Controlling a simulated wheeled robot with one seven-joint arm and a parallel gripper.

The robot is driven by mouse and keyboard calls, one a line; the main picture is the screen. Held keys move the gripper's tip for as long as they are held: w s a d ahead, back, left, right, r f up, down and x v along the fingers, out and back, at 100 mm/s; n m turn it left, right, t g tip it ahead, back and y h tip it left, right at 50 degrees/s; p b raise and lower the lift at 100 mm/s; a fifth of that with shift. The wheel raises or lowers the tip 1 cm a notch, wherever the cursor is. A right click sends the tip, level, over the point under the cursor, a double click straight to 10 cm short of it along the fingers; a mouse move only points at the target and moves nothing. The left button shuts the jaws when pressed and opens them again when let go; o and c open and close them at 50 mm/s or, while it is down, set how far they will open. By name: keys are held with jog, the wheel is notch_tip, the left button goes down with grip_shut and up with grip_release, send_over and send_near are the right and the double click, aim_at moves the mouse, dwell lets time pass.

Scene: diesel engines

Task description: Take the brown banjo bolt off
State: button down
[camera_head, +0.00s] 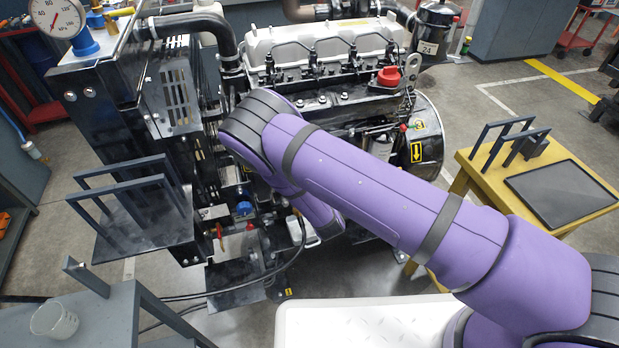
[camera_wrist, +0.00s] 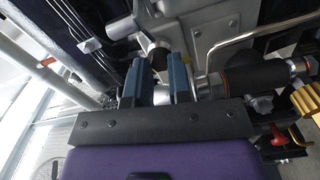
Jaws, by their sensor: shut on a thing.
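My gripper (camera_wrist: 157,66) shows in the wrist view, its two blue-grey fingers reaching up into the engine's pipework. A small dark brown piece, the banjo bolt (camera_wrist: 160,57), sits between the fingertips, and the fingers are shut on it. The fingers hide part of it, and the spot is dim, so I cannot tell whether it is still seated in its fitting. In the head view my purple arm reaches over to the side of the diesel engine (camera_head: 318,45). The arm hides the gripper and the bolt there.
In the wrist view a metal pipe (camera_wrist: 235,40) and a black hose (camera_wrist: 258,77) run close on the right. In the head view a yellow table (camera_head: 575,222) with a black tray (camera_head: 560,193) stands right. A beaker (camera_head: 54,320) is at lower left.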

jog(key=shift+n, duration=0.8)
jog(key=shift+s, duration=0.1)
jog(key=v, duration=0.8)
dwell(0.5)
